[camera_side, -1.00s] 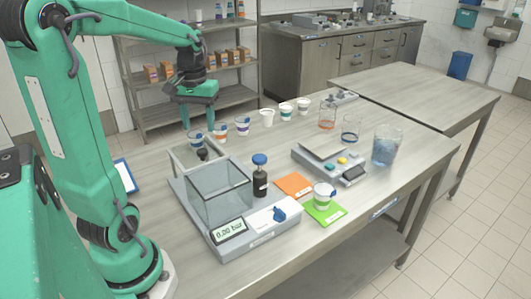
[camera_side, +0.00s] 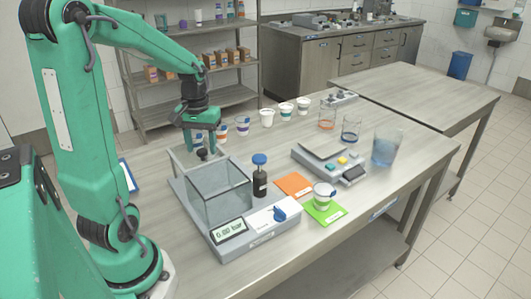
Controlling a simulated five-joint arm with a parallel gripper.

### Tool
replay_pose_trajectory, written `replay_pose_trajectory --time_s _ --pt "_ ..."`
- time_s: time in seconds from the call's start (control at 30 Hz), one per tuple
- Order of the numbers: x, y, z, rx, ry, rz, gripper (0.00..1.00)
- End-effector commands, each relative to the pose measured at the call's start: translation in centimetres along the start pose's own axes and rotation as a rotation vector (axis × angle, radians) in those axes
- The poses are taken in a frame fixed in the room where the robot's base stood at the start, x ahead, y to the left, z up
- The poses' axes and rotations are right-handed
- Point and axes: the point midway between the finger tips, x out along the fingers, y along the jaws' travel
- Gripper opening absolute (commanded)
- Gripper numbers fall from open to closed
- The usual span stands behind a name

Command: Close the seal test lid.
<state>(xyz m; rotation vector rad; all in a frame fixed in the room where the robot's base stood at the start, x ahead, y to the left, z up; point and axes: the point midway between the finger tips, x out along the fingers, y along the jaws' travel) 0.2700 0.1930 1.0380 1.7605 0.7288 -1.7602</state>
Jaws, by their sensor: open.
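The seal tester (camera_side: 208,240) is a grey base with a clear open-topped chamber (camera_side: 222,193), a display reading about 0.00 bar and a blue knob (camera_side: 279,214). Its lid (camera_side: 181,158) appears as a clear framed panel raised at the chamber's back edge, with a dark knob (camera_side: 202,154) on it. My gripper (camera_side: 202,140) is open, pointing down, just above and behind the lid knob. Whether the fingers touch the knob or lid is hard to tell at this size.
A dark bottle with a blue top (camera_side: 260,176) stands right of the chamber. A cup (camera_side: 324,195) is on a green card (camera_side: 326,212), beside an orange card (camera_side: 294,184). A scale (camera_side: 329,160) and a large beaker (camera_side: 386,148) are further right. Several cups line the back edge.

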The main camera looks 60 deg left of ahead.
Motion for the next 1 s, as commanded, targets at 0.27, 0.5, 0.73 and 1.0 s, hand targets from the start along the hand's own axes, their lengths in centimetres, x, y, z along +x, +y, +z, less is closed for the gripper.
replay_pose_trajectory --time_s 0.27,0.5,0.73,1.0 --pt "0.78 0.00 0.01 0.000 0.000 0.000 0.50" --pt "0.75 0.00 0.01 0.000 0.000 0.000 0.33" --pt "0.73 0.00 0.01 0.000 0.000 0.000 0.00" --pt "0.67 0.96 0.86 0.004 0.001 0.000 0.00"
